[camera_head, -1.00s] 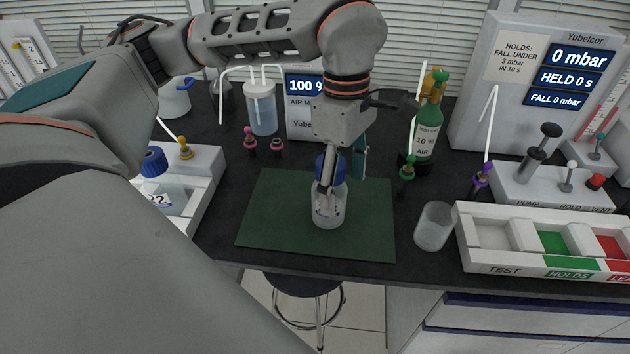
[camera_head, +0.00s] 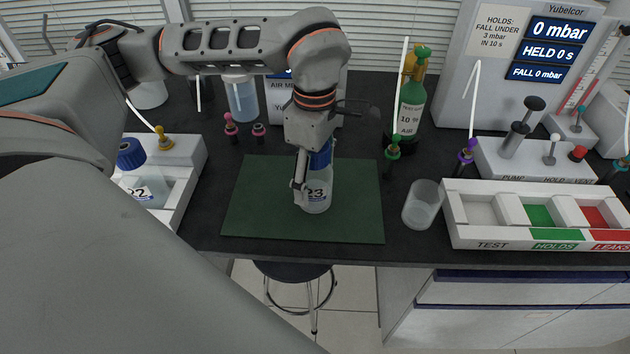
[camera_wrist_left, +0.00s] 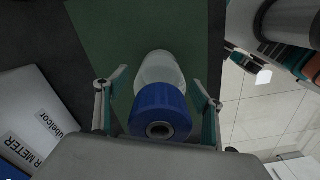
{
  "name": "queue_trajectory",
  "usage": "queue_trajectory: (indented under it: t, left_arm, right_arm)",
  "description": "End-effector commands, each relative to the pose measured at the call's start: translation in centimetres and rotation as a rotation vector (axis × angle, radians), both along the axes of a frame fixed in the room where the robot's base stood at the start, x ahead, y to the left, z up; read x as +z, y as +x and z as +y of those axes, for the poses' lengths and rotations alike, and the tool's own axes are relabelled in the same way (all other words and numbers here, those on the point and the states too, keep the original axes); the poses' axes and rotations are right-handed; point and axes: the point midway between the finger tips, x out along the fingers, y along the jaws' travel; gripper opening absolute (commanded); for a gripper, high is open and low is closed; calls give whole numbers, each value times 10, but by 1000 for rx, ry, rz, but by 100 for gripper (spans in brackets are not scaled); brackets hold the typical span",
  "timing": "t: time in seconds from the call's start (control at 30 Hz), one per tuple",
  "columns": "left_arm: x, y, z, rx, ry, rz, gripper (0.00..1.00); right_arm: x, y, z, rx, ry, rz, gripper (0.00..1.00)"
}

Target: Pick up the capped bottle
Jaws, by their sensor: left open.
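The capped bottle (camera_head: 319,197) is clear, with a blue cap and a label reading 23. It stands upright on the green mat (camera_head: 260,215). My left gripper (camera_head: 309,186) points down over it from above. In the head view one finger shows along the bottle's left side; the other is hidden. In the left wrist view the blue cap (camera_wrist_left: 160,112) sits between the two spread fingers of the gripper (camera_wrist_left: 160,78), with a gap on each side. The gripper is open and holds nothing. My right gripper is not in view.
Another blue-capped bottle (camera_head: 143,186), labelled 22, stands in a white tray (camera_head: 190,175) at left. An empty clear beaker (camera_head: 421,205) is right of the mat, beside the TEST/HOLDS/LEAKS tray (camera_head: 480,231). A green gas cylinder (camera_head: 412,100) stands behind. The mat's front is clear.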

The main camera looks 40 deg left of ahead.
Motion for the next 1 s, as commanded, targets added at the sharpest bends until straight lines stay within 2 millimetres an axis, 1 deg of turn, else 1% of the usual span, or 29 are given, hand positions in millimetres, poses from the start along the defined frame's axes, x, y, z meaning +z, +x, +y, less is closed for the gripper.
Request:
queue_trajectory:
  t: [0.13,0.17,0.2,0.27,0.3,0.33,0.63,0.77,0.87,0.97,1.0]
  left_arm:
    - [0,0,0,0,0,-1,68]
    - [0,0,0,0,0,-1,63]
    - [0,0,0,0,0,0,52]
    - [1,0,0,0,0,0,37]
    - [0,0,0,0,0,0,26]
    - [1,0,0,0,0,0,19]
    - [1,0,0,0,-1,-1,18]
    - [7,1,0,0,-1,-2,18]
    - [16,1,0,0,0,-4,18]
    - [31,1,0,0,-1,-6,18]
    - [39,1,0,1,-1,-7,18]
  right_arm:
    - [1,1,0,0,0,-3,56]
    - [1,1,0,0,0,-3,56]
    - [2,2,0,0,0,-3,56]
    - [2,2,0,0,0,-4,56]
    - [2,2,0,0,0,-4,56]
    - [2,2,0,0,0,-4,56]
    - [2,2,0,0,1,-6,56]
    - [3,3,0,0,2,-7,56]
    - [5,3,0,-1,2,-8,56]
    - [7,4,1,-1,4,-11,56]
    - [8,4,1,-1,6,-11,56]
